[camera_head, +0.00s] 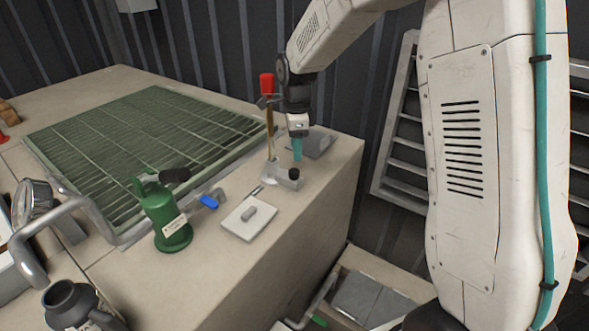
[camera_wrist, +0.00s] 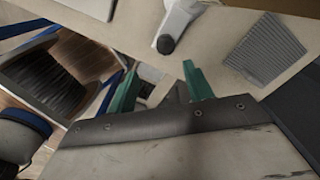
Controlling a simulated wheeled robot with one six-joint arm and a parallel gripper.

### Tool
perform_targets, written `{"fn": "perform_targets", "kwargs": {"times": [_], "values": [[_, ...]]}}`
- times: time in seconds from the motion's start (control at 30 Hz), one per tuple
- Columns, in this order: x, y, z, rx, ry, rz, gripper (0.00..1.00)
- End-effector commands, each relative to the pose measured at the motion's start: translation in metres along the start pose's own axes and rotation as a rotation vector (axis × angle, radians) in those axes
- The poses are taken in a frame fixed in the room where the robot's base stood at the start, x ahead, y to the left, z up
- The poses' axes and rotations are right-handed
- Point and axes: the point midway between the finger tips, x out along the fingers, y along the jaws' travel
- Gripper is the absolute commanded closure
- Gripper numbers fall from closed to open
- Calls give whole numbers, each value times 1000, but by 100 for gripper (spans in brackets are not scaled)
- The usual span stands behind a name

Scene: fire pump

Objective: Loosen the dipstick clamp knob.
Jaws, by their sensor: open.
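The black clamp knob (camera_head: 294,173) sits on the pale clamp base (camera_head: 275,174) near the right end of the bench. A thin brown dipstick with a red top (camera_head: 266,84) stands upright from this base. In the wrist view, the dark knob (camera_wrist: 166,44) shows at the end of a pale arm (camera_wrist: 182,18). My gripper (camera_head: 297,148), with teal fingers, points down close above the knob in the head view. In the wrist view, my gripper (camera_wrist: 160,86) is open and empty, with the knob beyond its fingertips and apart from them.
A grey plate (camera_head: 318,143) lies right behind the clamp, near the bench's right edge. A white plate with a grey block (camera_head: 238,228), a blue-handled part (camera_head: 209,201) and a green can (camera_head: 172,236) stand to the left. A green grate (camera_head: 140,140) covers the back left.

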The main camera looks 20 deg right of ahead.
Motion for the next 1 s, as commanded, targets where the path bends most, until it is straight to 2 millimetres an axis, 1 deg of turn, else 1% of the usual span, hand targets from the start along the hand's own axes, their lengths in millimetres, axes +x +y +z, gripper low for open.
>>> {"fn": "perform_targets", "kwargs": {"times": [0.03,0.17,0.27,0.5,0.63,0.8,1.0], "values": [[8,-5,2,31,1,4,49],[19,-12,4,81,1,5,49],[30,-13,4,90,2,6,49],[68,-12,4,89,2,7,49],[85,-12,4,88,2,7,49],[95,-12,4,88,1,5,49],[96,-12,4,87,1,5,49]]}}
